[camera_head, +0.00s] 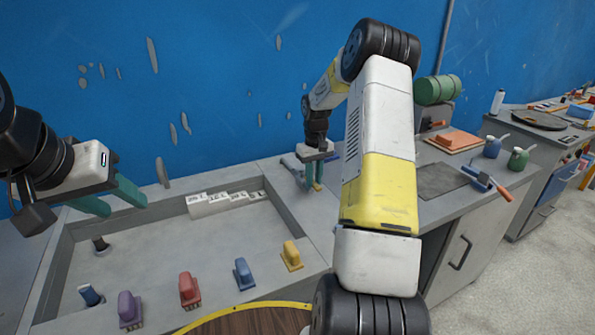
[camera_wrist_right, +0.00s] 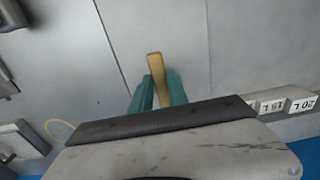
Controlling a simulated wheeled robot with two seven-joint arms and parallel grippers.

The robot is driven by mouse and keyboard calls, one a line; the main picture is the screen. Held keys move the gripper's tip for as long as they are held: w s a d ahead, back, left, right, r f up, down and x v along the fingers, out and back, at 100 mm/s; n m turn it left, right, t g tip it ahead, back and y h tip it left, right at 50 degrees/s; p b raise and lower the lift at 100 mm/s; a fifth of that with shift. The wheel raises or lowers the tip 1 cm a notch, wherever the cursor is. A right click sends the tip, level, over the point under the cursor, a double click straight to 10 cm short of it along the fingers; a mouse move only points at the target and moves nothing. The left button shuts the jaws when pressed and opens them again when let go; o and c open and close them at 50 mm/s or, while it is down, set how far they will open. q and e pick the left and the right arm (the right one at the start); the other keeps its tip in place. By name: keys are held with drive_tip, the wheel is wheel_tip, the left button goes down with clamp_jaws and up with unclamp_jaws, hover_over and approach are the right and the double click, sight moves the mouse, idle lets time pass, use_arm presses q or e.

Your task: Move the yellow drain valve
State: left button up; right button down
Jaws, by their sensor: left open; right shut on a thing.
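My left gripper (camera_head: 124,203) is open and empty above the left part of the basin.
A blue trowel (camera_head: 483,179) lies on the right counter.

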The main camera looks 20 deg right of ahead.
idle(0.4)
drive_tip(key=a+m, duration=0.1)
drive_tip(key=m, duration=0.1)
drive_tip(key=a+m, duration=0.2)
drive_tip(key=shift+w+a+m, duration=0.15)
drive_tip(key=shift+a+m, duration=0.1)
drive_tip(key=shift+m, duration=0.05)
drive_tip(key=a+m, duration=0.1)
drive_tip(key=w+a+m, duration=0.1)
drive_tip(key=m, duration=0.1)
drive_tip(key=a+m, duration=0.1)
drive_tip(key=shift+w, duration=0.3)
drive_tip(key=m, duration=0.1)
drive_tip(key=w+a+m, duration=0.1)
drive_tip(key=m, duration=0.1)
drive_tip(key=shift+w+a, duration=0.2)
drive_tip(key=shift+a, duration=0.05)
drive_tip(key=m, duration=0.1)
drive_tip(key=w+a+m, duration=0.1)
drive_tip(key=shift+w+m, duration=0.3)
drive_tip(key=shift+m, duration=0.1)
drive_tip(key=shift+w+a+m, duration=0.15)
drive_tip(key=shift+w+m, duration=0.5)
drive_tip(key=shift+m, duration=0.25)
drive_tip(key=shift+w+a+m, duration=0.15)
drive_tip(key=shift+w+m, duration=0.5)
drive_tip(key=shift+m, duration=0.25)
drive_tip(key=c, duration=1.3)
unclamp_jaws()
